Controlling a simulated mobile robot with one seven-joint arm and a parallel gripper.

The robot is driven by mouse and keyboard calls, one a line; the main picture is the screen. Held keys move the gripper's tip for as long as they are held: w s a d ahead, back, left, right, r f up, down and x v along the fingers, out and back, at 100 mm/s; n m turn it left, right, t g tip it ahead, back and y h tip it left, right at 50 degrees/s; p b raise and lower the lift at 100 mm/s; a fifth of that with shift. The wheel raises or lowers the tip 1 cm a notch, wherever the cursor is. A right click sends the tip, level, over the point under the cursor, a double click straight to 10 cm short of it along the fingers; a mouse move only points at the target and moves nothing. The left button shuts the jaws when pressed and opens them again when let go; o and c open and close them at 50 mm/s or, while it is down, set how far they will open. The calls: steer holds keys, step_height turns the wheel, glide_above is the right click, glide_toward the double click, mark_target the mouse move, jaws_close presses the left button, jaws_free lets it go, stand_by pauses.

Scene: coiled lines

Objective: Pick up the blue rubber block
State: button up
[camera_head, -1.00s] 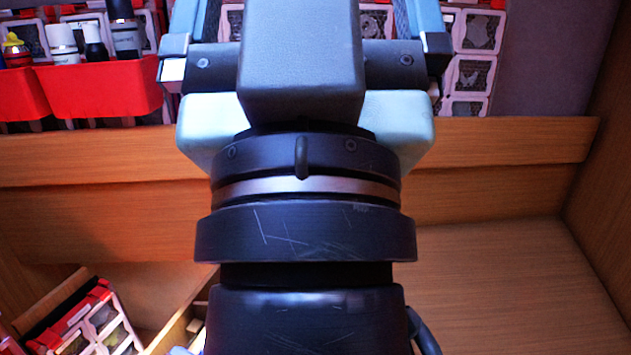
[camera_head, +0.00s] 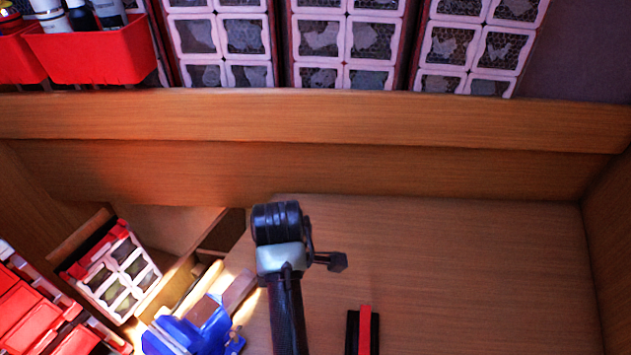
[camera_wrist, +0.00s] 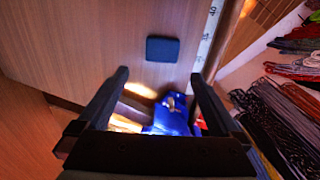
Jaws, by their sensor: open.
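The blue rubber block (camera_wrist: 162,50) shows in the wrist view as a small dark blue square with rounded corners. It lies flat on a wooden surface, near a pale strip with numbers. My gripper (camera_wrist: 159,76) is open, with nothing between its two black fingers. The block appears beyond the fingertips, roughly midway between them, and apart from them. How far off it is I cannot tell. I make out neither the block nor my gripper in the head view.
A red and black object (camera_head: 363,330) lies to the right. Coiled lines (camera_wrist: 285,115) fill the wrist view's right side. The right wooden surface (camera_head: 480,275) is largely clear.

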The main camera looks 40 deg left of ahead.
steer(key=f+b, duration=0.4)
steer(key=f, duration=0.1)
steer(key=shift+s, duration=0.35)
step_height(320, 180, down, 2)
steer(key=shift+w+f+p, duration=0.1)
steer(key=shift+w+p, duration=0.05)
steer(key=shift+p, duration=0.15)
steer(key=shift+d+f+p, duration=0.1)
steer(key=shift+f+p, duration=1.1)
steer(key=shift+f, duration=1.5)
steer(key=c, duration=1.1)
